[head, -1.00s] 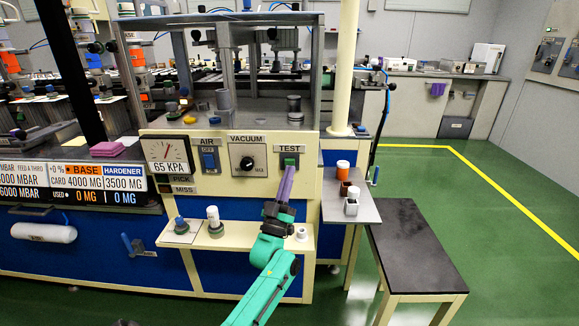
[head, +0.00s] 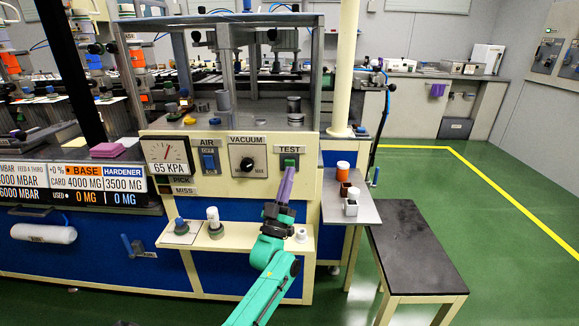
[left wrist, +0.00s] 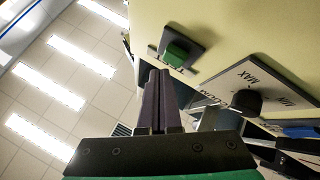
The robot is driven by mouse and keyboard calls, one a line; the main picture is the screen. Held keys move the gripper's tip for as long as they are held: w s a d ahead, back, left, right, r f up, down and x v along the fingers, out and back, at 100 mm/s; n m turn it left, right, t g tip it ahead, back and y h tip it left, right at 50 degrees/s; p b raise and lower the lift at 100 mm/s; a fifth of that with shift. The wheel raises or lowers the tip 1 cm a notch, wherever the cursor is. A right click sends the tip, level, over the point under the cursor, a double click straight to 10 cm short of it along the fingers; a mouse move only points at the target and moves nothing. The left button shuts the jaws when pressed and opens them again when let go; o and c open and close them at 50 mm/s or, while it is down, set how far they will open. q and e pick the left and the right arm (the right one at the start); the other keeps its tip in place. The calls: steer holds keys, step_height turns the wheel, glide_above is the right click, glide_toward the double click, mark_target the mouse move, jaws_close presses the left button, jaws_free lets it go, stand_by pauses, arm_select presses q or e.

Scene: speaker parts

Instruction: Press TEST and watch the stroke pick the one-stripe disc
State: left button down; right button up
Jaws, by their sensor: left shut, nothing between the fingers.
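The green TEST button (head: 289,162) sits on the cream panel, and it also shows in the left wrist view (left wrist: 175,54). My left gripper (head: 290,170) is shut and empty, with its purple fingertips just below the button in the head view. In the left wrist view its fingertips (left wrist: 159,74) are close to the button with a small gap. The gauge (head: 168,155) reads 65 KPA, with PICK and MISS labels below it. The one-stripe disc cannot be made out; small discs (head: 189,119) lie on the station deck. My right gripper is not in view.
The AIR switch (head: 209,160) and VACUUM knob (head: 247,164) are left of TEST. A cream shelf (head: 240,238) below holds bottles. A small side table (head: 335,212) with cups and a dark-topped bench (head: 415,250) stand at right.

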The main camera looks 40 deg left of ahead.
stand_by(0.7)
arm_select(q)
steer(key=shift+w+a, duration=0.3)
steer(key=shift+w, duration=0.1)
steer(key=shift+b, duration=0.3)
